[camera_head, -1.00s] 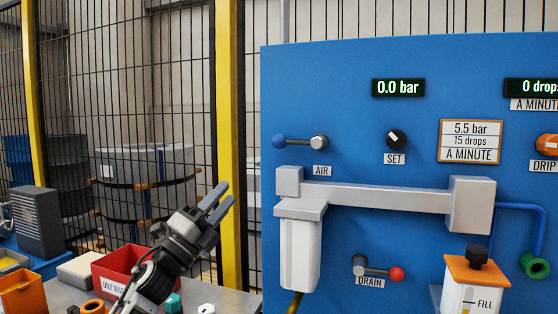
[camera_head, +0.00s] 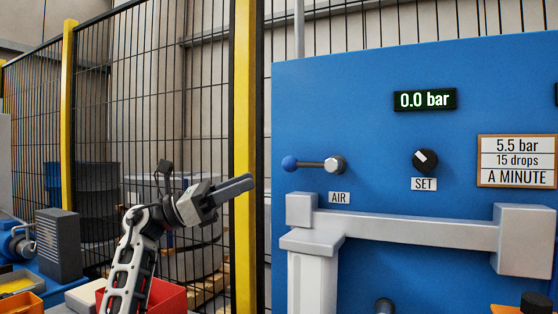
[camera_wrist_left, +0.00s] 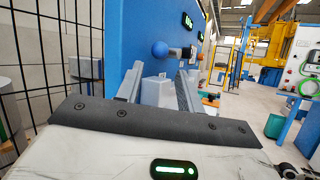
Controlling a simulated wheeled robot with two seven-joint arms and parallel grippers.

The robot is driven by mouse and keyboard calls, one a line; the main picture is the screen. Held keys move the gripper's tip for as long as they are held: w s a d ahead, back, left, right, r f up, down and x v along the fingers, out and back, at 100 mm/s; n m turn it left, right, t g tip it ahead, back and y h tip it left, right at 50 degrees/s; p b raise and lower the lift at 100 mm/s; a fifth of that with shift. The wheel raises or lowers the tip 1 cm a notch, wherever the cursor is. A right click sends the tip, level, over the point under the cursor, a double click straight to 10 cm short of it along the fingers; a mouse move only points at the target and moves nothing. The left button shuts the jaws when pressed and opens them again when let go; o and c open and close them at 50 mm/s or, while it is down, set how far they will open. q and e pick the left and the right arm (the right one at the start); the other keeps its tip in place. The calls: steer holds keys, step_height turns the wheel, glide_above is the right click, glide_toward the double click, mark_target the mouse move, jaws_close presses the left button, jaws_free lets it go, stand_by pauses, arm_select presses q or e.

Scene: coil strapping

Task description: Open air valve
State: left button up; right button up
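The air valve (camera_head: 312,163) is a short lever on the blue panel above the AIR label. Its blue ball (camera_head: 289,162) points left from a silver hub (camera_head: 335,165), so the lever lies level. My left gripper (camera_head: 250,184) is left of the ball and a little lower, apart from it. In the left wrist view the blue ball (camera_wrist_left: 160,49) shows ahead, just above and beyond the fingertips (camera_wrist_left: 160,72). The fingers stand apart with nothing held between them. My right gripper is not in view.
The panel (camera_head: 380,140) carries a 0.0 bar display (camera_head: 425,100), a SET knob (camera_head: 425,160) and a sign reading 5.5 bar, 15 drops a minute (camera_head: 516,161). A yellow fence post (camera_head: 244,120) stands left.

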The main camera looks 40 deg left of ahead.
mark_target(311, 164)
arm_select(q)
steer(key=shift+p+x, duration=1.2)
steer(key=shift+x, duration=2.8)
steer(key=shift+c, duration=0.3)
jaws_close()
